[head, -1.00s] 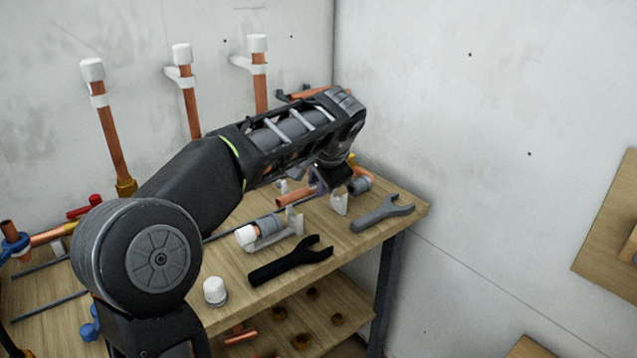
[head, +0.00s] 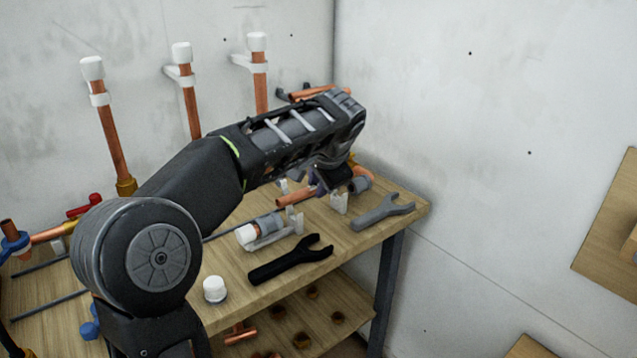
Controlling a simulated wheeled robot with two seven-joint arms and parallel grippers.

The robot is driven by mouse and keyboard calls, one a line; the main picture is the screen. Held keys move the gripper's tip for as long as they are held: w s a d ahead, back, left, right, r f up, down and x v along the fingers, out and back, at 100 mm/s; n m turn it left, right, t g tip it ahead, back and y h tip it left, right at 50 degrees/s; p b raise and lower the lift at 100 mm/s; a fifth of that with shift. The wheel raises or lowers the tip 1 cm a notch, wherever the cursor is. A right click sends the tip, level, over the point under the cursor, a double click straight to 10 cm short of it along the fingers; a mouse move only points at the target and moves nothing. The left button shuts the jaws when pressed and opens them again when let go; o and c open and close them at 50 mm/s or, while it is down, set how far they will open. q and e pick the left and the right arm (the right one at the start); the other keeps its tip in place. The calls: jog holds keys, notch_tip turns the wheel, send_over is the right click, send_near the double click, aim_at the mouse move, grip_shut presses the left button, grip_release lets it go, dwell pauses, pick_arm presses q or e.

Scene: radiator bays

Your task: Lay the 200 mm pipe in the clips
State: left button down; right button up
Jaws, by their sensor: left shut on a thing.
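My left gripper (head: 330,180) is at the right end of the workbench, its fingers partly hidden behind my own wrist. It is shut on a copper pipe (head: 296,196), which lies low and roughly level. White clips stand close by, one at the right (head: 339,203) and one at the left (head: 293,218). I cannot tell whether the pipe sits in the clips or just above them. The pipe's far part is hidden by the gripper. My right gripper is not in view.
A black open-ended wrench (head: 291,261) and a grey one (head: 382,212) lie on the bench (head: 345,243). A white cap (head: 214,289) stands near the front edge. Several capped copper pipes (head: 190,112) rise along the back wall. Bench space between the wrenches is clear.

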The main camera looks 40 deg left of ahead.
pick_arm(q)
jog(key=shift+f+b, duration=0.3)
jog(key=shift+f, duration=0.2)
jog(key=shift+f, duration=0.15)
dwell(0.3)
jog(key=shift+f+b, duration=0.95)
jog(key=shift+f, duration=0.15)
jog(key=c, duration=1.2)
grip_release()
jog(key=shift+c, duration=0.2)
